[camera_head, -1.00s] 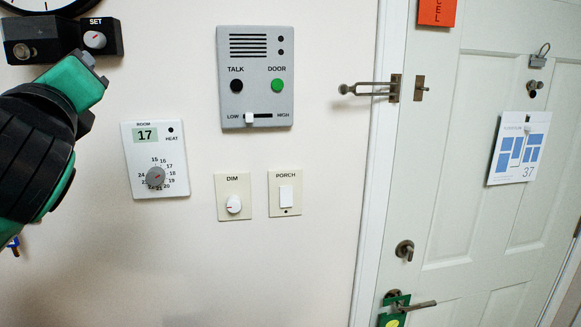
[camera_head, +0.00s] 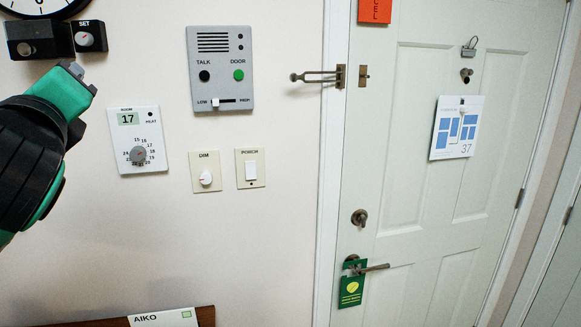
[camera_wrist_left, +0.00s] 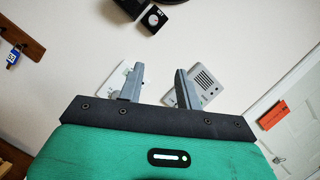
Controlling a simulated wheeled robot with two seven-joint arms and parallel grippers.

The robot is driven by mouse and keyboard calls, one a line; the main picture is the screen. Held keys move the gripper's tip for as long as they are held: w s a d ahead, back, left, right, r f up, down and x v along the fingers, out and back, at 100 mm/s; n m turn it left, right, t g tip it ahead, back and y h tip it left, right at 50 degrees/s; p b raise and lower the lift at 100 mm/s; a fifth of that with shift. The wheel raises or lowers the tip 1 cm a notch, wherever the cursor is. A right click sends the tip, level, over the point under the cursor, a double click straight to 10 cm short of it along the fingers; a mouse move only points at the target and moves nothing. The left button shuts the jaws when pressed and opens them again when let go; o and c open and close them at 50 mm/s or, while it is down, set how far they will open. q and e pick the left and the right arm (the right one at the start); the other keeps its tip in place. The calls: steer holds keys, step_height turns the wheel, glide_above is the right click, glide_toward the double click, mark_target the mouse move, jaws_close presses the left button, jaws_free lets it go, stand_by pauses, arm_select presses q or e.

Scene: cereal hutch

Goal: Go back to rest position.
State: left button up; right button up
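My left gripper (camera_head: 76,72) comes in from the left in the head view, in front of the wall and left of the white thermostat (camera_head: 138,140). In the left wrist view its two grey fingers (camera_wrist_left: 158,82) stand apart with nothing between them, so it is open and empty. The thermostat and the grey intercom (camera_wrist_left: 207,84) show behind the fingers there. My right arm and gripper are in no view.
The wall carries the intercom (camera_head: 221,70), a dim knob plate (camera_head: 206,172) and a porch switch (camera_head: 250,168). A closed pale door (camera_head: 410,170) stands on the right, with a green tag (camera_head: 351,291) on its handle. A wooden ledge (camera_head: 205,316) shows at the bottom.

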arm_select(q)
steer(key=w+d+f+n+g+h, duration=0.2)
steer(key=f, duration=0.9)
steer(key=w+d+f+n+g+h, duration=0.2)
steer(key=f, duration=0.8)
steer(key=w+d+f+n+g+h, duration=0.2)
steer(key=f, duration=0.9)
steer(key=s+d+f+n+g+h, duration=0.1)
steer(key=s+f+n+g, duration=0.2)
steer(key=f, duration=0.6)
steer(key=s+f+n+g+h, duration=0.1)
steer(key=s+f+n, duration=0.3)
steer(key=f, duration=0.5)
steer(key=s+f+n+g, duration=0.6)
steer(key=s+f+n, duration=0.4)
steer(key=s+f, duration=0.95)
step_height(320, 180, down, 28)
steer(key=s+g, duration=0.1)
steer(key=s+a+f, duration=0.1)
steer(key=s+f, duration=0.8)
steer(key=f, duration=0.1)
steer(key=s+a+f+m+g, duration=0.1)
steer(key=s+a+f, duration=0.1)
steer(key=s+f, duration=0.8)
steer(key=shift+s+a+f+g, duration=0.25)
steer(key=shift+a+f+g, duration=0.05)
steer(key=shift+f, duration=0.1)
